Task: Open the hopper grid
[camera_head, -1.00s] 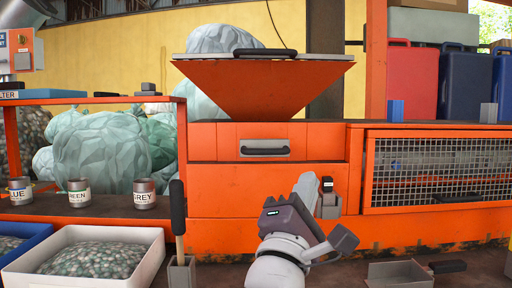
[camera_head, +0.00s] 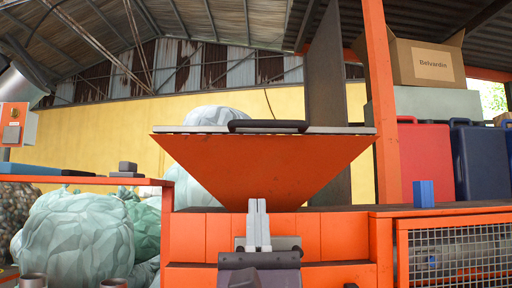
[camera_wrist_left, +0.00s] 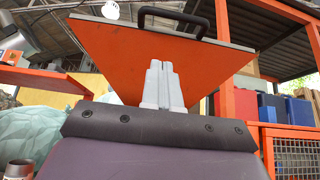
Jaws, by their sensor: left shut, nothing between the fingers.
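The orange hopper (camera_head: 265,163) stands in the middle of the head view, wide at the top and narrow at the bottom. The grid (camera_head: 200,130) shows as a thin pale edge lying flat along the hopper's top, with a black handle (camera_head: 267,126) above its front edge. My left gripper (camera_head: 258,206) points up in front of the hopper's lower part, below the handle, with its fingers together and empty. In the left wrist view the fingers (camera_wrist_left: 161,66) overlap the hopper face, and the handle (camera_wrist_left: 173,20) is above them. My right gripper is out of view.
Large pale green bags (camera_head: 75,240) stand at the left beside an orange frame. A wire-mesh panel (camera_head: 455,250) is at the lower right. A blue block (camera_head: 423,194) sits on the ledge near red and blue cases. An orange post (camera_head: 381,100) rises right of the hopper.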

